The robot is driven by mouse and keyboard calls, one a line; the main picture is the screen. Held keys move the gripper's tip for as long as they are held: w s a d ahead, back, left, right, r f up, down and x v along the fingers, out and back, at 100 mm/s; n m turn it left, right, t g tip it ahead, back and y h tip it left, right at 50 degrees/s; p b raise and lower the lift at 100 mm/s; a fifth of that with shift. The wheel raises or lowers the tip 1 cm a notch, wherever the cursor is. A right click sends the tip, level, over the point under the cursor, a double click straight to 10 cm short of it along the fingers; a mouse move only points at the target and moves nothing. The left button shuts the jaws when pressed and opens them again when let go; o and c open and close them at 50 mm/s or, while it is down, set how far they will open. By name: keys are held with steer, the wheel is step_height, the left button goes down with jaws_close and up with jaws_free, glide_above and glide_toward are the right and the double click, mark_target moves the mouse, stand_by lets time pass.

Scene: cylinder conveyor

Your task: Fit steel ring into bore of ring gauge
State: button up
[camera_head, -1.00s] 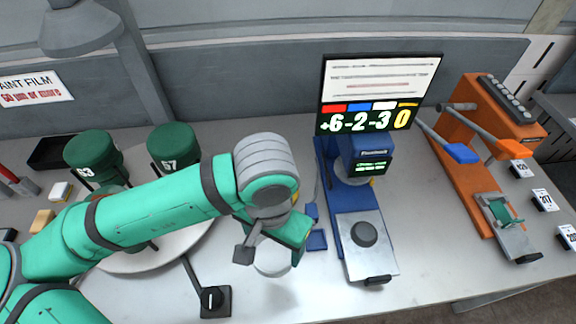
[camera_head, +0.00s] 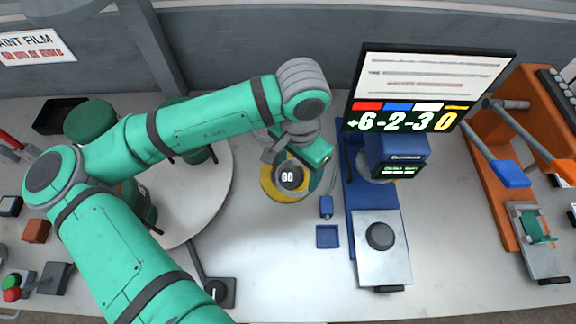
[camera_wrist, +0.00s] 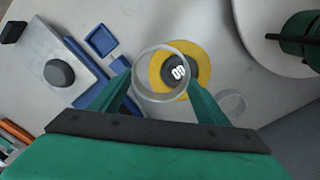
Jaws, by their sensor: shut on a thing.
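My gripper (camera_wrist: 160,98) is shut on the steel ring (camera_wrist: 137,76), a thin pale hoop held between the two green fingertips. The ring gauge is a yellow disc (camera_wrist: 203,56) with a dark centre marked "GO". In the wrist view it shows through and beside the held ring, offset toward the upper right. The ring appears above the gauge, but the height gap is hard to judge. In the head view, my gripper (camera_head: 296,160) is over the back right part of the gauge (camera_head: 268,190) and partly hides it. The ring is hard to make out there.
A blue measuring stand (camera_head: 355,215) with a grey plate and a screen (camera_head: 430,90) stands to the right. A white turntable (camera_head: 205,215) with green cylinders is left. An orange press (camera_head: 500,180) is far right.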

steer(key=w+f, duration=0.1)
steer(key=f, duration=0.1)
steer(key=w+a+f, duration=0.1)
steer(key=w+f, duration=0.3)
steer(key=shift+w+a, duration=0.1)
steer(key=shift+a, duration=0.25)
steer(key=shift+w+f, duration=0.2)
steer(key=shift+f, duration=1.45)
steer(key=o, duration=1.3)
steer(key=shift+f, duration=0.15)
steer(key=shift+c, duration=0.2)
step_height(320, 180, up, 12)
